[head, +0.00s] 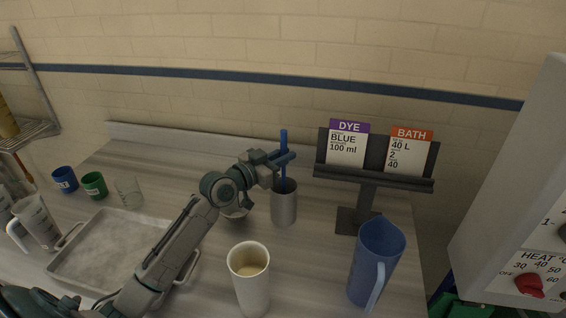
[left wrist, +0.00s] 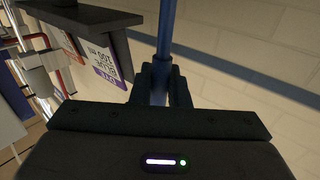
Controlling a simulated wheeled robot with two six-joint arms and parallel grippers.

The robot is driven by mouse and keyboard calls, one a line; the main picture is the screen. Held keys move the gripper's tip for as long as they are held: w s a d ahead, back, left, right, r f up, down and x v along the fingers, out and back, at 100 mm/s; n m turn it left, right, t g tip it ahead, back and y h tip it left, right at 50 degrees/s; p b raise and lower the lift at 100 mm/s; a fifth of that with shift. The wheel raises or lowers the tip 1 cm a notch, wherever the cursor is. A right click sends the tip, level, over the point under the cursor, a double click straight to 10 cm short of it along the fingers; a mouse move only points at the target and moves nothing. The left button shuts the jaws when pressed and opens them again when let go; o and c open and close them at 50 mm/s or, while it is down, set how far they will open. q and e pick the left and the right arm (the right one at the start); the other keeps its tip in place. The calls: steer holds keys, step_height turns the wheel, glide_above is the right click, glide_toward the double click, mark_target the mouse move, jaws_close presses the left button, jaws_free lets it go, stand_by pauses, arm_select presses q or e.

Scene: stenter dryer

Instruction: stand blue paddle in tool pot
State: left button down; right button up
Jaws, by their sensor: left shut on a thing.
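The blue paddle (head: 284,143) stands upright, its lower end inside the mouth of the grey tool pot (head: 284,207) in the head view. My left gripper (head: 283,157) is shut on the paddle just above the pot's rim. In the left wrist view the blue shaft (left wrist: 166,30) runs up from between the dark fingers (left wrist: 160,82). The paddle's lower end is hidden inside the pot, so I cannot tell whether it touches the bottom. My right gripper is not in view.
A card stand (head: 374,181) is right of the pot. A blue jug (head: 376,262) and a pale cup (head: 249,283) stand in front. A metal tray (head: 84,275), blue cup (head: 64,179), green cup (head: 94,185) and clear glass (head: 129,191) are at left.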

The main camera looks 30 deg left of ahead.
arm_select(q)
steer(key=shift+f, duration=0.2)
steer(key=c, duration=1.4)
jaws_free()
steer(key=shift+r, duration=0.1)
steer(key=shift+r, duration=0.25)
steer(key=p+v, duration=0.4)
steer(key=v, duration=0.8)
steer(key=shift+f, duration=0.15)
